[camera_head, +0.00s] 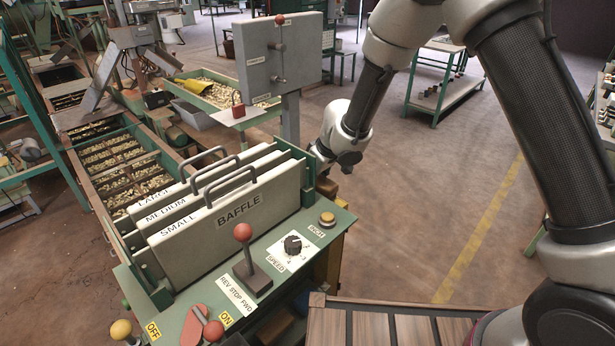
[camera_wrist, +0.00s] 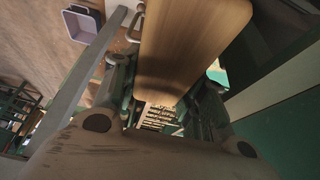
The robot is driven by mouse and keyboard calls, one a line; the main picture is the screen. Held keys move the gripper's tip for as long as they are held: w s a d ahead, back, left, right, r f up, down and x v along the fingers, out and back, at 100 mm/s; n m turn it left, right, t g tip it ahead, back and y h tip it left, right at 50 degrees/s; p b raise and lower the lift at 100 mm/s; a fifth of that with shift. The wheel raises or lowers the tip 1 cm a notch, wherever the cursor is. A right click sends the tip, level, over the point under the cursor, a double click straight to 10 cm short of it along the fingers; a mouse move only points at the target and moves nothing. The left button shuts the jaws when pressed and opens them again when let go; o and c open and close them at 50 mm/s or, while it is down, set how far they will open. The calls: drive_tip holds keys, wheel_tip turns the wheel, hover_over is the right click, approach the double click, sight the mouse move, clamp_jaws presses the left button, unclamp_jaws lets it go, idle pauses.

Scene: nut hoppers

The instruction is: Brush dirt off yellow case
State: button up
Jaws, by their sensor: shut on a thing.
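My gripper (camera_wrist: 165,100) is shut on a wooden piece (camera_wrist: 192,45) in the wrist view. It is broad, flat and light brown, perhaps the brush's handle. A pale striped patch (camera_wrist: 158,117) shows between the fingers; I cannot tell if it is bristles. In the head view my gripper is low behind the right edge of the green control console (camera_head: 322,238), mostly hidden by it and by my wrist. A yellow surface (camera_head: 347,240) shows below the console's right edge. It may be the yellow case, but most of it is hidden, and I see no clear dirt.
White baffle plates (camera_head: 240,212) with handles stand beside my wrist. A grey switch box (camera_head: 279,58) rises on a post behind. Nut trays (camera_head: 106,130) lie at left. A wooden slatted surface (camera_head: 375,318) is at the front. The floor (camera_head: 420,200) at right is open.

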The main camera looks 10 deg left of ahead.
sight(334, 195)
drive_tip(key=shift+s+d+f, duration=0.1)
drive_tip(key=shift+s+d, duration=0.75)
drive_tip(key=shift+d, duration=0.25)
drive_tip(key=shift+s+d+f, duration=0.1)
drive_tip(key=shift+s+d, duration=0.75)
drive_tip(key=shift+d, duration=0.2)
drive_tip(key=shift+s+d+r, duration=0.1)
drive_tip(key=shift+s+d, duration=0.45)
drive_tip(key=shift+d, duration=0.2)
drive_tip(key=shift+s+d+r, duration=0.1)
drive_tip(key=shift+s+d, duration=0.45)
drive_tip(key=shift+d, duration=0.15)
drive_tip(key=shift+r, duration=2.95)
wheel_tip(334, 195, up, 3)
